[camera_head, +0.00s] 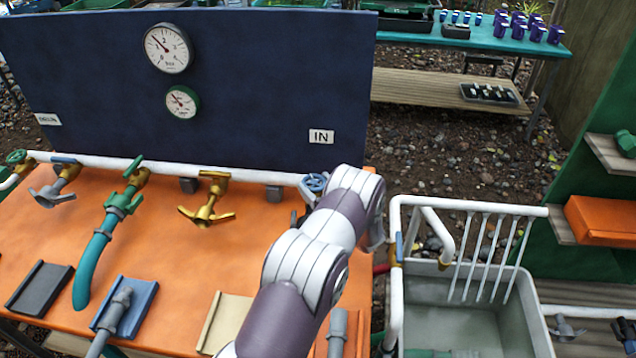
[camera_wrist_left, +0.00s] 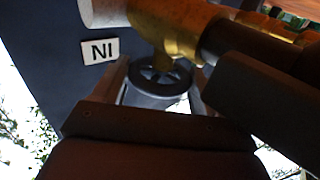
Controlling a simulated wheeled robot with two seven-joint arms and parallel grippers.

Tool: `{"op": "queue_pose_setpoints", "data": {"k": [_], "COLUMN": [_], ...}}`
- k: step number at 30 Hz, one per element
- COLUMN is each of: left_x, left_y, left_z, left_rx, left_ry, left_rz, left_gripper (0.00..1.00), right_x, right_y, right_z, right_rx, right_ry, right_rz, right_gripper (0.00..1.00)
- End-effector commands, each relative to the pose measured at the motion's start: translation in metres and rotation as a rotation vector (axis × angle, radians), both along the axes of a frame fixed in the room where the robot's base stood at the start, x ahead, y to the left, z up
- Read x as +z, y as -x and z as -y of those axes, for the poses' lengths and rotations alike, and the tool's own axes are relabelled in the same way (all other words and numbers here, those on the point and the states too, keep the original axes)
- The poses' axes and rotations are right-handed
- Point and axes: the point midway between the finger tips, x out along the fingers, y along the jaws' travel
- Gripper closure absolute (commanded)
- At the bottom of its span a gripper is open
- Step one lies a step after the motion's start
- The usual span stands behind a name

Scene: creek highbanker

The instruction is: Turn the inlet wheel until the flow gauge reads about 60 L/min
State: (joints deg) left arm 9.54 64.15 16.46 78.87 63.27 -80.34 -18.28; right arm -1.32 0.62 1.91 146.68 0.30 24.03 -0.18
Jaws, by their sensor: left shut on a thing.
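The inlet wheel (camera_head: 315,182) is a small blue handwheel at the right end of the white pipe, below the "IN" label (camera_head: 321,136). My left arm partly covers it in the head view. In the left wrist view the wheel (camera_wrist_left: 160,78) looks dark and sits between the fingers of my left gripper (camera_wrist_left: 161,88), which is shut on it. A large white gauge (camera_head: 168,48) and a smaller green-rimmed gauge (camera_head: 182,102) are on the blue panel. Both needles point to the upper left; the small gauge's numbers are too small to read. My right gripper is not in view.
Other valves sit along the white pipe (camera_head: 110,162), including a brass valve (camera_head: 207,202) and a green valve with a teal hose (camera_head: 98,250). A grey tub (camera_head: 540,330) with a white rack stands at the right. The orange bench (camera_head: 250,260) holds several trays.

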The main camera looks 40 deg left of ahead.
Motion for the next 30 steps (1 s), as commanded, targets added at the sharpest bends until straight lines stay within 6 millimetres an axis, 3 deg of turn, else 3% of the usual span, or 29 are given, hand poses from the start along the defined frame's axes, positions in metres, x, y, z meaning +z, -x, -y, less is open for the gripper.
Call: {"op": "queue_pose_setpoints", "data": {"k": [14,15,17,26,30], "left_x": [0.002,0.002,0.001,0.001,0.0], "left_y": [0.0,0.0,0.0,0.0,0.007], "left_z": [0.0,0.0,0.0,0.002,0.023], "left_rx": [-0.016,-0.016,-0.016,-0.016,-0.02], "left_ry": [-0.003,-0.003,-0.003,-0.002,-0.002], "left_rz": [0.004,0.004,0.004,0.002,0.0], "left_gripper": [0.59,0.18,0.03,0.03,0.03], "right_x": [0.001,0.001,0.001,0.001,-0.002], "right_y": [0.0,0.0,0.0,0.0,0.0], "right_z": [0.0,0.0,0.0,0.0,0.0], "right_rx": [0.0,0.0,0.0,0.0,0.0], "right_ry": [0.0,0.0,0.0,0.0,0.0], "right_rz": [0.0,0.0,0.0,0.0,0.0], "right_gripper": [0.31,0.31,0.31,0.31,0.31]}}
